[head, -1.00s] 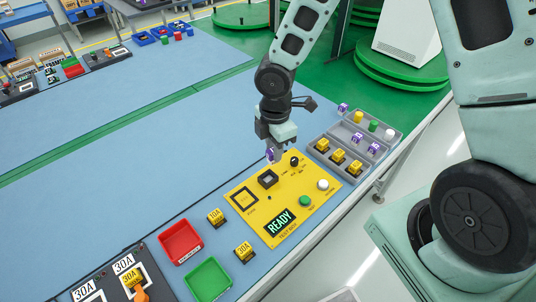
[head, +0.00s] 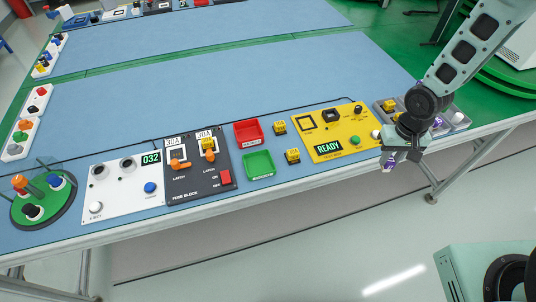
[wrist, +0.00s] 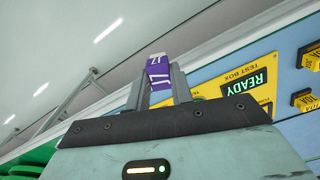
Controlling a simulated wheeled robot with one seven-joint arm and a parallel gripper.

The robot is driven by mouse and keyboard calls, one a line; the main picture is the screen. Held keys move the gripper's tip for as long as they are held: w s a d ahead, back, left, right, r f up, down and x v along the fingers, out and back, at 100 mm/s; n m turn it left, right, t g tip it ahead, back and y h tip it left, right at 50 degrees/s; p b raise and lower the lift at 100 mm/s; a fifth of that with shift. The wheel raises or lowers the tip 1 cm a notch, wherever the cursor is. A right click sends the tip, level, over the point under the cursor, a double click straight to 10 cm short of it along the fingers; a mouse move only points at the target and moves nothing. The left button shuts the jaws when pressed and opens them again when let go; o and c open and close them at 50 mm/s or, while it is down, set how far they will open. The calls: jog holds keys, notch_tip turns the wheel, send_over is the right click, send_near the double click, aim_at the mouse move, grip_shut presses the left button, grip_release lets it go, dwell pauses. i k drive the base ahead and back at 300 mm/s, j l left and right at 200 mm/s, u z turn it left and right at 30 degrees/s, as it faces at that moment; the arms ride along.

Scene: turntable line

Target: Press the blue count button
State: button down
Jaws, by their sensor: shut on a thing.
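The blue count button (head: 150,187) sits on a white panel (head: 122,193) at the left front of the table. The panel has a small display (head: 151,158) reading 032, two dark round parts and a white button (head: 96,207). My gripper (head: 389,161) is at the table's front edge, right of the yellow test box, far to the right of the blue button. It is shut on a purple and white block (wrist: 158,70), seen between the fingers in the wrist view. The block's lower part also shows below the gripper in the head view.
Between gripper and white panel are the yellow test box (head: 327,133) reading READY, yellow 30A blocks (head: 292,155), red (head: 247,132) and green trays (head: 258,164), and the black fuse block (head: 200,189) with orange latches. A round green turntable (head: 44,226) with coloured knobs stands far left.

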aim_at(149, 186)
jog(key=k+u, duration=0.2)
jog(key=u, duration=0.25)
jog(key=k+j+u, duration=0.1)
jog(key=u, duration=0.35)
jog(key=l+u, duration=0.3)
jog(key=k+l+u, duration=0.25)
jog(key=l, duration=0.25)
jog(key=l+u, duration=0.3)
jog(key=i+l, duration=0.25)
jog(key=i, duration=0.1)
